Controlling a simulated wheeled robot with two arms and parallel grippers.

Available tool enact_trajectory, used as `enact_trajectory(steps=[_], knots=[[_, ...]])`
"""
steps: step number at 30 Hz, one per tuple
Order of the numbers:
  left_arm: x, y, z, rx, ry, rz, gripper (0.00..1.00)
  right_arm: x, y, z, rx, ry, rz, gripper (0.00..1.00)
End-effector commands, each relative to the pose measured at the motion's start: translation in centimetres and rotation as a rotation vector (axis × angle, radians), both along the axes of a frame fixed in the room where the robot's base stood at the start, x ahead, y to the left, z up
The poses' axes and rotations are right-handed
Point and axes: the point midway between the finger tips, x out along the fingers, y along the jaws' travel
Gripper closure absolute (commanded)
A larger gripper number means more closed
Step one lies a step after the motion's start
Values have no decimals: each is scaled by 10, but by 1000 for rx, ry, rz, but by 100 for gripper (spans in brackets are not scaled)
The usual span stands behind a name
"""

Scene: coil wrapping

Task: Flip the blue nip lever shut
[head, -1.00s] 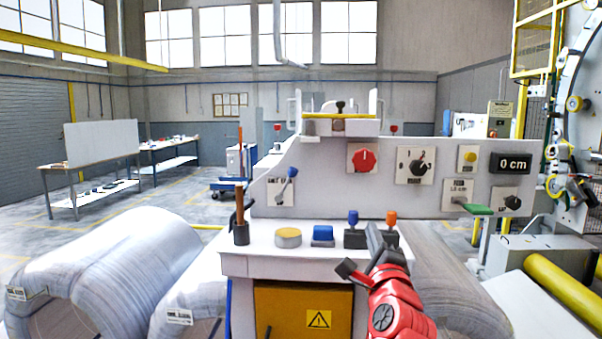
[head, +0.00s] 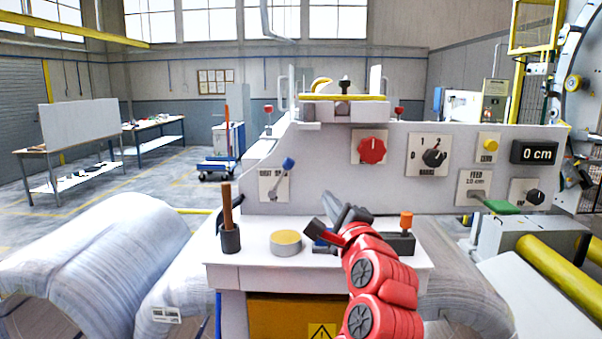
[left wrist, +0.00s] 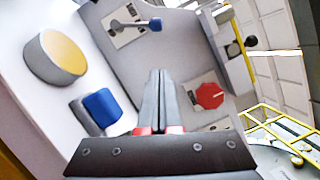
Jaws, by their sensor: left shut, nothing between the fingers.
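A lever with a blue ball knob (head: 288,164) sits on a pale plate at the left of the upright panel. Its grey arm slants up and to the right. It also shows at the top of the left wrist view, with its blue knob (left wrist: 154,24) away from the fingers. My left gripper (head: 336,206) is shut and empty, above the ledge and to the right of and below that lever. Its closed dark fingers (left wrist: 161,80) point toward the panel. They touch nothing that I can make out. My right gripper is not in view.
On the ledge stand a dark cup with a brown stick (head: 230,235), a yellow-topped disc (head: 286,242), a blue block (left wrist: 102,108) partly behind my gripper, and an orange-knobbed lever (head: 406,220). A red knob (head: 372,150) and a dial (head: 434,157) sit on the panel.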

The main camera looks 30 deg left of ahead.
Motion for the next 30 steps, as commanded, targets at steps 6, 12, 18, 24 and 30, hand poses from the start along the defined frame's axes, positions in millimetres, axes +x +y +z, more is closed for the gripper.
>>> enact_trajectory(steps=[6, 12, 18, 24, 30], knots=[[12, 14, 4, -3, 2, 1, 100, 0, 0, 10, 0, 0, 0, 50], [38, 44, 11, -5, 5, 4, 100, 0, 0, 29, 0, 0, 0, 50], [66, 75, 16, -4, 4, 2, 100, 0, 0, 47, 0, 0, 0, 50], [64, 102, 25, -1, 1, 3, 100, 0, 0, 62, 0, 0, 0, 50], [64, 112, 27, 0, 0, 1, 100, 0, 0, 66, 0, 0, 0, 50]])
